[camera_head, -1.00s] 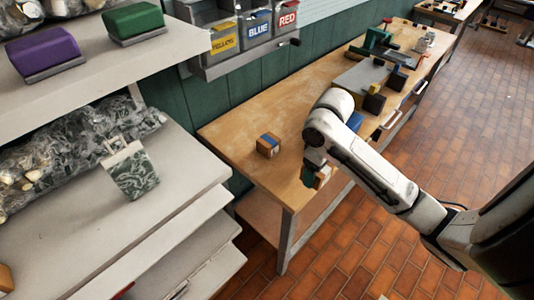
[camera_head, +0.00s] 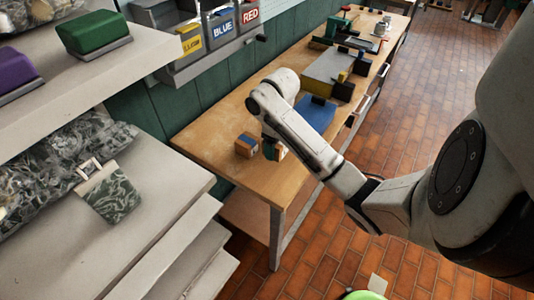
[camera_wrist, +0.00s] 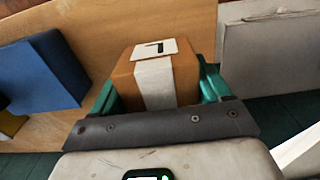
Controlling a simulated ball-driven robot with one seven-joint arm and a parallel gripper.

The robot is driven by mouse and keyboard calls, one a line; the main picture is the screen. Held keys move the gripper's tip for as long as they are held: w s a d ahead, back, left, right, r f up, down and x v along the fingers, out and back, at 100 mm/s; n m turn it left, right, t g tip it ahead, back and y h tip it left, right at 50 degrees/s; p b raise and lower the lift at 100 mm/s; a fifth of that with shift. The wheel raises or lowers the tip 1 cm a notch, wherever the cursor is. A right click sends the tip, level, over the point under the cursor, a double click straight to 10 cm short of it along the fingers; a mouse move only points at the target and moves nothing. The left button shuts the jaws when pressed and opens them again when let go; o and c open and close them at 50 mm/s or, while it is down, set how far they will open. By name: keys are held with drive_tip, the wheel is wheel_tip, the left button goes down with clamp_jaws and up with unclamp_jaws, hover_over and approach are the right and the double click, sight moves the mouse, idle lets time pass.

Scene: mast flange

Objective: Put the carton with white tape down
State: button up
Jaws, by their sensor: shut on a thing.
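The carton with white tape (camera_wrist: 155,80) is brown with a white band and a white label bearing a dark mark. In the wrist view it sits between the green fingers of my gripper (camera_wrist: 160,92), which is shut on it. Whether the carton touches the bench top I cannot tell.
A blue thing (camera_head: 316,112) and grey and black fixtures (camera_head: 335,72) lie farther along the bench. Labelled bins (camera_head: 222,28) hang on the wall behind. Grey shelves (camera_head: 150,190) stand at left with a patterned green thing (camera_head: 112,197).

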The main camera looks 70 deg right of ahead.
drive_tip(key=shift+w+d+f, duration=0.15)
drive_tip(key=shift+w+f, duration=0.05)
drive_tip(key=shift+w, duration=0.2)
drive_tip(key=shift+f, duration=0.4)
drive_tip(key=shift+w+d+f, duration=0.35)
drive_tip(key=shift+d+f, duration=0.1)
drive_tip(key=shift+f, duration=0.05)
drive_tip(key=shift+w+d+f, duration=0.15)
drive_tip(key=shift+w+f, duration=0.15)
drive_tip(key=shift+f, duration=0.2)
drive_tip(key=f, duration=0.1)
drive_tip(key=w+d+f+b, duration=0.1)
drive_tip(key=shift+w+d+f+b, duration=0.15)
drive_tip(key=shift+d+f+b, duration=0.1)
drive_tip(key=shift+f+b, duration=0.05)
drive_tip(key=shift+w+d+f+b, duration=0.25)
drive_tip(key=shift+w+f+b, duration=0.15)
drive_tip(key=shift+b, duration=0.4)
drive_tip(key=shift+w+d+f+b, duration=0.15)
drive_tip(key=shift+f+b, duration=0.3)
drive_tip(key=shift+b, duration=0.25)
wheel_tip(320, 180, down, 3)
drive_tip(key=b, duration=0.3)
drive_tip(key=shift+r, duration=0.15)
